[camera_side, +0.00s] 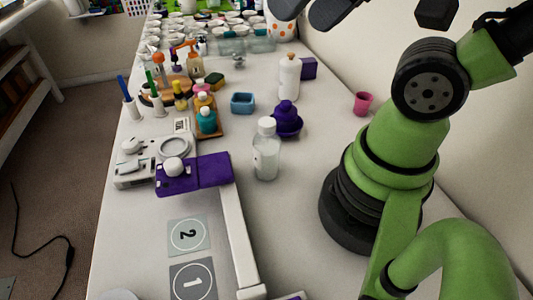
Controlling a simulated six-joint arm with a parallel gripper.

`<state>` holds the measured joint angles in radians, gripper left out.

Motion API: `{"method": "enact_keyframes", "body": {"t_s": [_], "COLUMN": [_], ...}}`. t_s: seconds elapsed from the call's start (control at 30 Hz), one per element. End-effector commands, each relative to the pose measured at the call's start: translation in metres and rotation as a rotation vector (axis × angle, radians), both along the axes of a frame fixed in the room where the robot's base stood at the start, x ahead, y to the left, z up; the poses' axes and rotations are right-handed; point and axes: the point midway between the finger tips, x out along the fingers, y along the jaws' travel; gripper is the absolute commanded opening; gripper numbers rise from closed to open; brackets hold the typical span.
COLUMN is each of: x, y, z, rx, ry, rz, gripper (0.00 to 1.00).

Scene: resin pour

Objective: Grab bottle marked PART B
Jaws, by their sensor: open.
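No PART B marking is readable in the side view. A clear bottle with a white cap (266,158) stands upright on the table near the middle, its label too small to read. A white bottle (289,80) stands upright farther back. My gripper (303,12) is partly in view at the top edge, its dark fingers apart, high above the table and clear of both bottles. The rest of it is cut off by the frame.
A purple rounded container (286,121) stands right behind the clear bottle. A scale (138,172), a purple box (212,171), a blue tray (243,103) and a pink cup (362,103) stand around. Numbered mats (178,246) lie in front. Cups crowd the back.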

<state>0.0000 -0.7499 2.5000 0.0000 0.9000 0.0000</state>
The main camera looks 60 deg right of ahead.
Motion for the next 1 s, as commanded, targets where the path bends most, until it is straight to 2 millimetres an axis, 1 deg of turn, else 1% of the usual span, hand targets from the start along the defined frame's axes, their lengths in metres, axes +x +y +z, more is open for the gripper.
{"method": "enact_keyframes", "body": {"t_s": [0.27,0.37,0.43,0.57,0.7,0.8,0.9,1.0], "x": [0.000,0.005,0.012,0.030,0.047,0.055,0.059,0.060], "y": [0.000,-0.001,-0.004,-0.010,-0.018,-0.022,-0.025,-0.027], "z": [0.000,-0.004,-0.011,-0.034,-0.064,-0.085,-0.100,-0.109], "rx": [-0.003,-0.030,-0.075,-0.192,-0.301,-0.351,-0.379,-0.392], "ry": [0.003,0.033,0.081,0.211,0.357,0.440,0.497,0.528], "rz": [0.002,0.028,0.072,0.217,0.410,0.536,0.631,0.687], "gripper": [0.69,0.69,0.69,0.69,0.69,0.69,0.69,0.69]}}
